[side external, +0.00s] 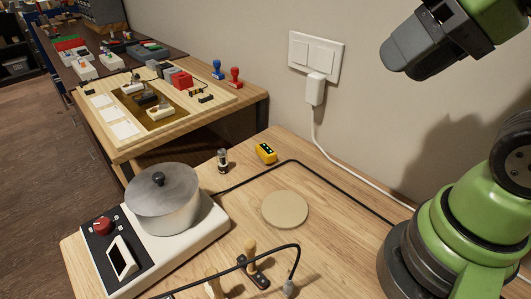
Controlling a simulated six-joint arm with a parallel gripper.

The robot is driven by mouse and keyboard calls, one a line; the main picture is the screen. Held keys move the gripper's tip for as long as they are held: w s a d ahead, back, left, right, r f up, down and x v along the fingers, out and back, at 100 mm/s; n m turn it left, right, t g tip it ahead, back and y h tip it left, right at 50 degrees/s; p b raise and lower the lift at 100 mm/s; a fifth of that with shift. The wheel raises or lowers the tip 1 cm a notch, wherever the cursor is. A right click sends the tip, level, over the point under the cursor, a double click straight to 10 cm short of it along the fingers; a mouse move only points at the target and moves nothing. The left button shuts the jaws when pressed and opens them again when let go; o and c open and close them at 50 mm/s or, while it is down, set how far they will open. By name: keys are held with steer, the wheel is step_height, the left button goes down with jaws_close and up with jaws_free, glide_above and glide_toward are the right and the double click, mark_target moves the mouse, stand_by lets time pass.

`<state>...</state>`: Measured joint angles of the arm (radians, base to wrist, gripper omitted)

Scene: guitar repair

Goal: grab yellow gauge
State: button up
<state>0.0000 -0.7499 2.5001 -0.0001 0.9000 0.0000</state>
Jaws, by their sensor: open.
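A small yellow gauge (265,153) with a dark face lies on the wooden table, toward its far side near the wall. My gripper (405,55) is at the upper right, high above the table and well apart from the gauge. Its grey end points left and down. It is open, and I see nothing held in it, though its fingers are hard to make out.
A small dark cylinder (223,160) stands left of the gauge. A black cable (320,172) runs just in front of it. A round tan disc (285,210) lies nearer. A lidded pot (163,205) sits on a white hotplate (135,285). A white charger cable (345,170) hangs along the wall.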

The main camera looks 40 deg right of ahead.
steer(key=shift+o, duration=0.2)
steer(key=o, duration=0.3)
